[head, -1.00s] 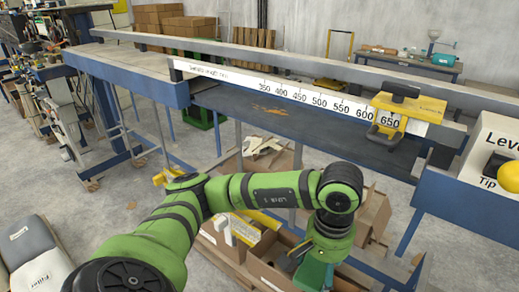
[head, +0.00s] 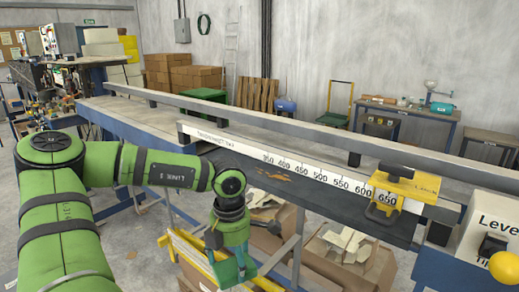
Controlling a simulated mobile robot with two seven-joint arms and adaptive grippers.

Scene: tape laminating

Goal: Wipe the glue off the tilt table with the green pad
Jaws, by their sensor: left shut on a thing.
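My left gripper (head: 232,260) is in front of and below the table's near edge, pointing down. It is shut on the green pad (head: 231,271), of which only a part shows between the fingers. The pad is apart from the glue. My right gripper is out of view.
The white scale rail (head: 300,170) and a long grey bar (head: 300,124) run along the table. A yellow stop block (head: 405,185) sits on the rail near 650. A lever box (head: 490,225) with a yellow knob stands right. Open cardboard boxes (head: 345,262) lie below.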

